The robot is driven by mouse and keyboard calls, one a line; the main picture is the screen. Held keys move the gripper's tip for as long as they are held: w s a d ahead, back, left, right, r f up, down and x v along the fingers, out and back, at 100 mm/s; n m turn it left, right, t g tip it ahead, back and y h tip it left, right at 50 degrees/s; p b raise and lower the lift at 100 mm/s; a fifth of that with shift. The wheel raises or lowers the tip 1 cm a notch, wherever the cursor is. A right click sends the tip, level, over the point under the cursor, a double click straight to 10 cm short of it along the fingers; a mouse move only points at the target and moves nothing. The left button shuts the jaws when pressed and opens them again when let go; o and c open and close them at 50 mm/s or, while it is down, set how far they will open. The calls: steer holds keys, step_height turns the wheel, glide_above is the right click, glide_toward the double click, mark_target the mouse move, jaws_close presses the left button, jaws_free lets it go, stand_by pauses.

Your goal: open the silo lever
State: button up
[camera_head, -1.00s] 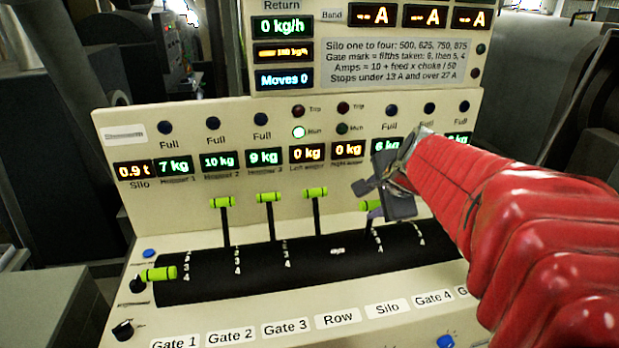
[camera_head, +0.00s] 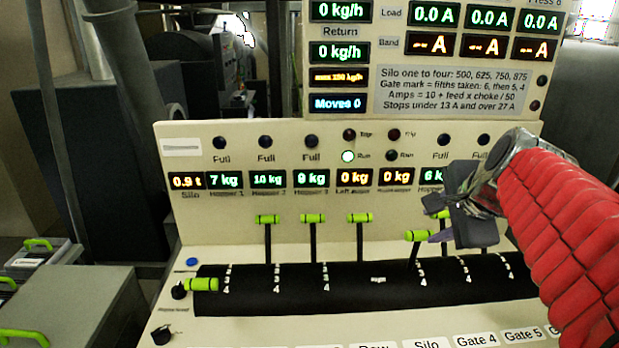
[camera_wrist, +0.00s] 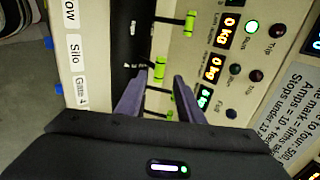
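The silo lever (camera_head: 417,236) has a bright green handle on a dark stem. It leans further toward the front than the upright row lever (camera_head: 358,218) to its left. My gripper (camera_head: 438,237) is just right of the silo handle in the head view, its purple fingertip close to the handle's right end. In the wrist view, my gripper (camera_wrist: 157,92) is open with two spread purple fingers. The silo handle (camera_wrist: 159,69) shows ahead in line with the gap, and another green handle (camera_wrist: 169,115) shows between the fingers. Contact cannot be told.
Gate 2 (camera_head: 268,219) and gate 3 (camera_head: 313,218) levers stand upright to the left. The gate 1 lever (camera_head: 201,284) lies low. A green handle (camera_head: 440,214) is partly hidden behind my gripper. The display panel (camera_head: 440,88) rises behind.

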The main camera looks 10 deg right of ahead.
steer(key=shift+a+f, duration=0.1)
steer(key=shift+a, duration=0.2)
steer(key=shift+c, duration=0.6)
steer(key=s+a+f+n, duration=0.1)
steer(key=a+n, duration=0.2)
steer(key=s+a+f+n, duration=0.1)
steer(key=a+f+n, duration=0.1)
steer(key=a, duration=0.1)
steer(key=s+a+f+n+g+y, duration=0.1)
steer(key=s+a+n, duration=0.1)
steer(key=a+n, duration=0.1)
steer(key=shift+a+f+n, duration=0.25)
steer(key=shift+a+n, duration=0.05)
steer(key=shift+a, duration=0.3)
jaws_close()
steer(key=s+a+f+n+g, duration=0.1)
steer(key=s+a+f+n, duration=0.6)
steer(key=n, duration=0.4)
steer(key=shift+s+a, duration=0.55)
